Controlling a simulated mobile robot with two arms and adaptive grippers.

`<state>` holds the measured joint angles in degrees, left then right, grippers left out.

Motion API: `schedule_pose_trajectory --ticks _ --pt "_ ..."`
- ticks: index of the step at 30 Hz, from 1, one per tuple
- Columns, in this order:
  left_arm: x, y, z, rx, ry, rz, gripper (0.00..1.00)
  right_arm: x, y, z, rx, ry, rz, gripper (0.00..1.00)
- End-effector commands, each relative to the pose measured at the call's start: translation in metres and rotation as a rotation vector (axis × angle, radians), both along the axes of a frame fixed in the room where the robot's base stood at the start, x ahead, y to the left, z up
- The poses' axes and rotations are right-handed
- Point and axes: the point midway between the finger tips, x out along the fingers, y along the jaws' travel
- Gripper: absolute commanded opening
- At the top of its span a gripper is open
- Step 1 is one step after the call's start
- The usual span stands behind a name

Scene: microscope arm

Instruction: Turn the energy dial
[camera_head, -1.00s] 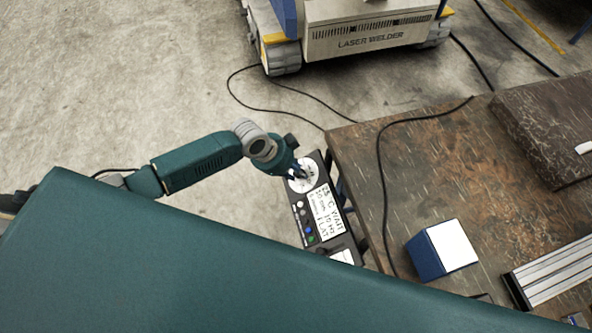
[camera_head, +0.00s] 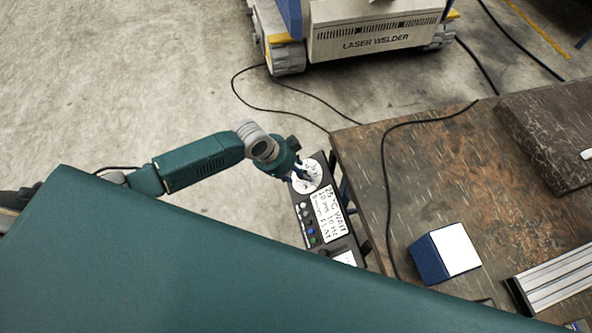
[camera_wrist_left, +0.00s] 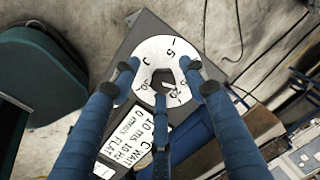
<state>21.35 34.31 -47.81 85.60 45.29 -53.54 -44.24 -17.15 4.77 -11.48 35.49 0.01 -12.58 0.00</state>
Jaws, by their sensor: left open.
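The energy dial is a white disc with dark numbers (camera_wrist_left: 150,52) and a dark faceted knob (camera_wrist_left: 163,78) at its centre, on a dark control panel (camera_wrist_left: 125,40). In the head view the dial (camera_head: 314,172) is at the top end of the panel, partly hidden by my left gripper (camera_head: 302,178). In the left wrist view the blue fingers of my left gripper (camera_wrist_left: 160,74) are spread over the disc around the knob. I cannot tell whether any fingertip touches it. My right gripper is not in view.
The panel has a text display (camera_head: 330,213) and coloured buttons. A worn brown table (camera_head: 450,180) stands to its right, with a blue-and-white box (camera_head: 445,253) and a black cable (camera_head: 384,190). A laser welder (camera_head: 375,40) stands behind. Concrete floor (camera_head: 120,80) is open at left.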

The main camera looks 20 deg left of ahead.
Motion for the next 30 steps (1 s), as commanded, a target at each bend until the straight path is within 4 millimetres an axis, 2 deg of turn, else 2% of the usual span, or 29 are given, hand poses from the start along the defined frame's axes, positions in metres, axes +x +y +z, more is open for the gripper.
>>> schedule_pose_trajectory --ticks 5,15,19,24,30 --pt "-0.003 0.003 0.013 -0.003 -0.003 -0.001 0.44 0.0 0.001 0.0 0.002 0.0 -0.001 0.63" --pt "-0.024 0.028 0.075 0.001 -0.003 0.0 0.44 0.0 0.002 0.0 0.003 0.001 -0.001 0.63" --pt "-0.03 0.035 0.093 0.001 -0.001 0.002 0.44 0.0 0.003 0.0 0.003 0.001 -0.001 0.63" --pt "-0.035 0.04 0.105 0.001 0.002 0.002 0.44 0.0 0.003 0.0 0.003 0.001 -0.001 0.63" --pt "-0.036 0.04 0.108 0.0 0.002 0.002 0.44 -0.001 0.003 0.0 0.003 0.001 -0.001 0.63"
